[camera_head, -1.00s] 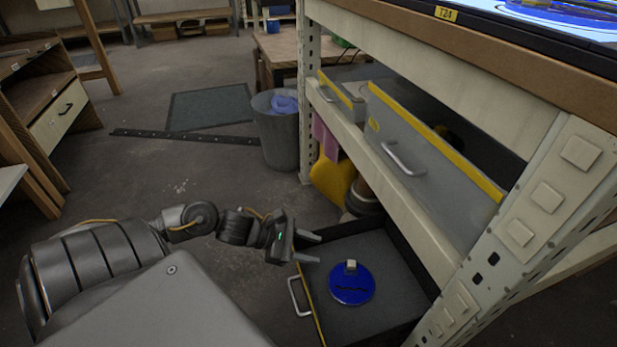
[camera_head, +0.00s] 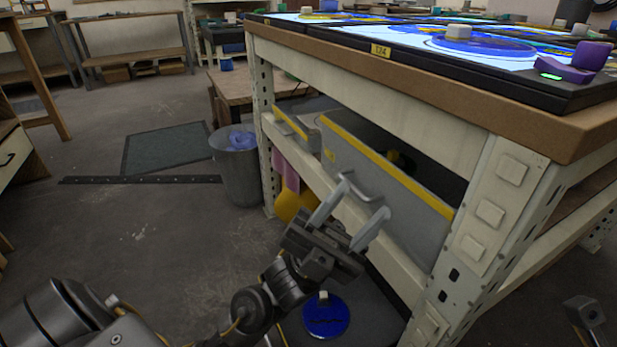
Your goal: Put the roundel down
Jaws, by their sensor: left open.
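The roundel, a round blue disc (camera_head: 327,319) with a small pale block-shaped knob (camera_head: 323,297) on top, lies flat in the open low drawer (camera_head: 373,318). My left gripper (camera_head: 366,198) is open, its two pale fingers apart with nothing seen between them. It is raised above the roundel, and its wrist covers part of the low drawer. In the picture its fingertips overlap the silver handle of the upper grey drawer (camera_head: 400,192); I cannot tell if they touch it.
The cream shelf post (camera_head: 478,225) stands right of the low drawer. The workbench top (camera_head: 455,85) above carries bright glass panels, another blue roundel (camera_head: 480,46) and a purple object (camera_head: 575,65). A grey bin (camera_head: 237,170) stands left; the floor left is mostly clear.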

